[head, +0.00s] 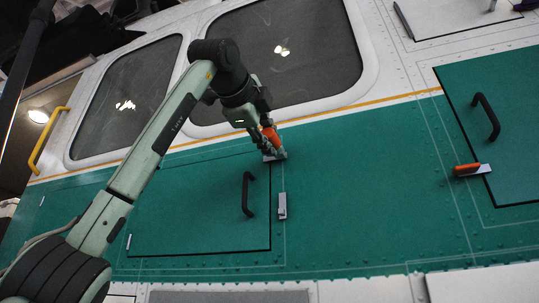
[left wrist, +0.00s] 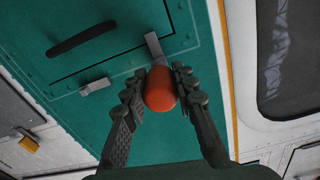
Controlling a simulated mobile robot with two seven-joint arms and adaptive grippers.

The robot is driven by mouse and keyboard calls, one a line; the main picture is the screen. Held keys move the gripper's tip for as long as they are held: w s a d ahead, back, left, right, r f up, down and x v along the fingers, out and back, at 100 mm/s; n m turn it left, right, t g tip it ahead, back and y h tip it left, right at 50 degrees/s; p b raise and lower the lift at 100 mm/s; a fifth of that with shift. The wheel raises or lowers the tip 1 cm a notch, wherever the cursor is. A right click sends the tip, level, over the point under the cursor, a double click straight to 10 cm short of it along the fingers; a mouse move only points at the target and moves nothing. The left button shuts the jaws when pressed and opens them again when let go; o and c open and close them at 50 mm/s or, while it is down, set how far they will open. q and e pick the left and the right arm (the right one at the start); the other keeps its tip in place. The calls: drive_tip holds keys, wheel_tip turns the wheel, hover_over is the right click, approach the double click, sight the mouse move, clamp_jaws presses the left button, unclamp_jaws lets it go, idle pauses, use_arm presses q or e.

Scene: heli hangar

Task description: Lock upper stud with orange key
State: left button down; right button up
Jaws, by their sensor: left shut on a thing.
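My left gripper (head: 276,153) is shut on the orange key (head: 270,136), close to the top right corner of the green hatch door (head: 190,215). In the left wrist view the key's rounded orange end (left wrist: 160,92) sits between the two black fingers. The upper stud with its grey tab (left wrist: 153,45) lies at the door's edge just beyond the key; in the head view the gripper mostly hides it. Whether the key touches the stud is hidden. The lower stud's grey tab (head: 282,206) is on the door's right edge and also shows in the left wrist view (left wrist: 95,87). My right gripper is not in view.
A black handle (head: 248,194) stands out from the hatch door, left of the lower stud. A second green door (head: 500,125) at the right has a black handle (head: 486,116) and an orange-ended latch piece (head: 467,170). Windows (head: 285,55) are above; the green panel between the doors is clear.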

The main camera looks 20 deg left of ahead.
use_arm(q)
drive_tip(key=shift+s+a+b, duration=0.15)
drive_tip(key=shift+s+b, duration=0.7)
drive_tip(key=shift+s, duration=1.9)
